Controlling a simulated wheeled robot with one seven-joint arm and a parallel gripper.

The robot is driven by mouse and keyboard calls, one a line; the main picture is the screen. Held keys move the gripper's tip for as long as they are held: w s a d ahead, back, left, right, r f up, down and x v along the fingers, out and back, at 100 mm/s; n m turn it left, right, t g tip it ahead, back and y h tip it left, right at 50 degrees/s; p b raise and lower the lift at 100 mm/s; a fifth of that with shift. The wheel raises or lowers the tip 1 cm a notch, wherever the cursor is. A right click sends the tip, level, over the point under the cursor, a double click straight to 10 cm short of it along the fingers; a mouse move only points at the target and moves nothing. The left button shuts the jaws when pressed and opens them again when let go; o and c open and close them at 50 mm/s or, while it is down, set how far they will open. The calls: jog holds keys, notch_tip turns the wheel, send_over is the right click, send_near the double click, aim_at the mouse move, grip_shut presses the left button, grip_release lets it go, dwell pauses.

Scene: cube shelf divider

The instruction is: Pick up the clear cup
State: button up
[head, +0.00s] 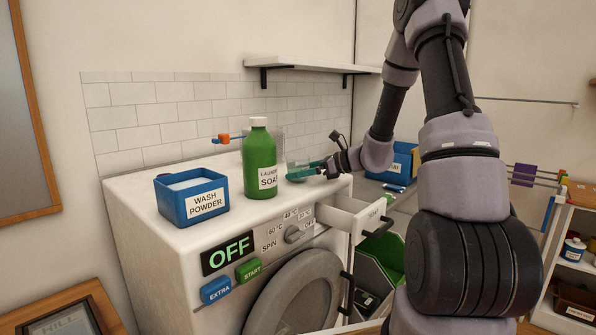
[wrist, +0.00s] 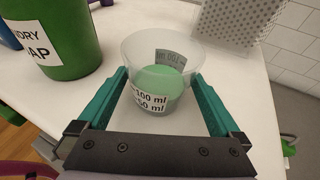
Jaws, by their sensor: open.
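The clear cup (wrist: 163,62) stands upright on the white washing machine top, with volume marks on its side and a green tint showing through it. In the head view the cup (head: 296,162) is small and partly hidden behind my gripper (head: 305,171). In the wrist view my gripper (wrist: 162,98) is open, with one green finger on each side of the cup's lower part. I cannot tell whether either finger touches it.
A green laundry soap bottle (head: 259,165) stands close left of the cup; a blue wash powder box (head: 191,195) is further left. A perforated grey holder (wrist: 236,22) stands behind the cup. The machine's drawer (head: 352,215) is pulled out below. A wall shelf (head: 310,65) hangs above.

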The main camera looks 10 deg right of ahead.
jog(key=shift+w+a+f, duration=0.1)
jog(key=shift+w+a, duration=0.05)
jog(key=shift+a, duration=0.15)
jog(key=c, duration=1.2)
jog(key=shift+c, duration=0.2)
